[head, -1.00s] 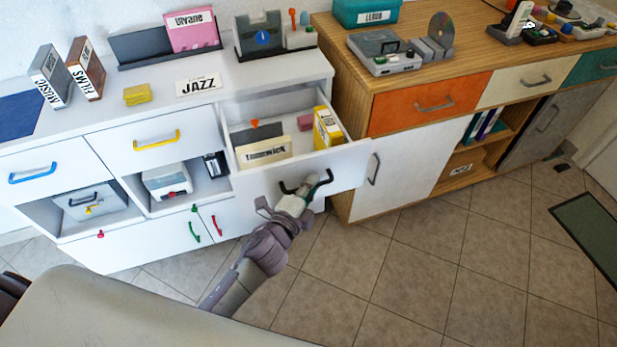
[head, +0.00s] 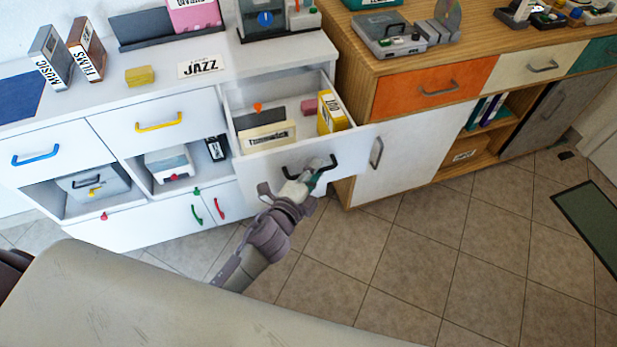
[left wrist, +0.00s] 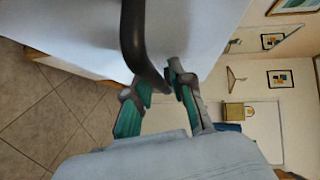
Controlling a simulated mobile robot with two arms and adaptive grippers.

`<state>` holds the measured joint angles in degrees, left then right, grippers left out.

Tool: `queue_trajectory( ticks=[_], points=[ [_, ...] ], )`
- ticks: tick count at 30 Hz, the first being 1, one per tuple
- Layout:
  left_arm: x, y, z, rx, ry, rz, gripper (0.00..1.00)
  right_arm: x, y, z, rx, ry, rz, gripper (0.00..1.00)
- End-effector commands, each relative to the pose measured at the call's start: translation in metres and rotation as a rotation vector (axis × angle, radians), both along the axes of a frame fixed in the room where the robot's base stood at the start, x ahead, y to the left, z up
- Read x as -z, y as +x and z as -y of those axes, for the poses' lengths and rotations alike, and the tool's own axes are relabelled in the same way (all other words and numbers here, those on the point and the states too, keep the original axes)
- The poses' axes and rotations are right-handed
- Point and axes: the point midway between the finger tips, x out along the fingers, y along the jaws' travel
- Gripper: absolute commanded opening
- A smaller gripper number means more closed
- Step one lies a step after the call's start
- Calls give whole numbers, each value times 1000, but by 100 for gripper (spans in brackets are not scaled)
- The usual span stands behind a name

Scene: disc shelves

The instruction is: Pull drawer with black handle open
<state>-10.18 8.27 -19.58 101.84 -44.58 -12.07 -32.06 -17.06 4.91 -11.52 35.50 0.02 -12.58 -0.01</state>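The drawer with the black handle (head: 311,165) is the top right one of the white cabinet. It stands well open, its white front (head: 275,172) pulled out past the cabinet. A box with a printed label, a yellow box and small orange and pink items show inside. My left gripper (head: 320,172) is at the right part of the black handle. In the left wrist view the dark handle (left wrist: 134,35) runs down between the two green-grey fingers (left wrist: 158,88), which sit close on either side of it. My right gripper is not in view.
A wooden cabinet (head: 365,105) with an orange drawer (head: 430,92) stands just right of the open drawer. Other white drawers have a yellow handle (head: 158,126) and a blue handle (head: 36,158). Tiled floor (head: 420,250) is clear in front. A green mat (head: 590,215) lies at right.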

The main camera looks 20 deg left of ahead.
Motion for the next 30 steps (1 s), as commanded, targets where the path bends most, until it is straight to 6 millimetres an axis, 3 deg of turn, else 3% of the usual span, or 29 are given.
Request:
queue_trajectory(
  ticks=[5,12,18,30],
  points=[
    [-2,-25,-5,1,1,-4,23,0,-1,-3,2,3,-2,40],
    [-10,-76,-15,-1,0,-4,23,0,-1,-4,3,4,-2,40],
    [-14,-105,-22,-2,-1,-5,23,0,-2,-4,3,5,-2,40],
    [-17,-115,-23,-1,0,-1,23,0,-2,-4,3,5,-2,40]
  ],
)
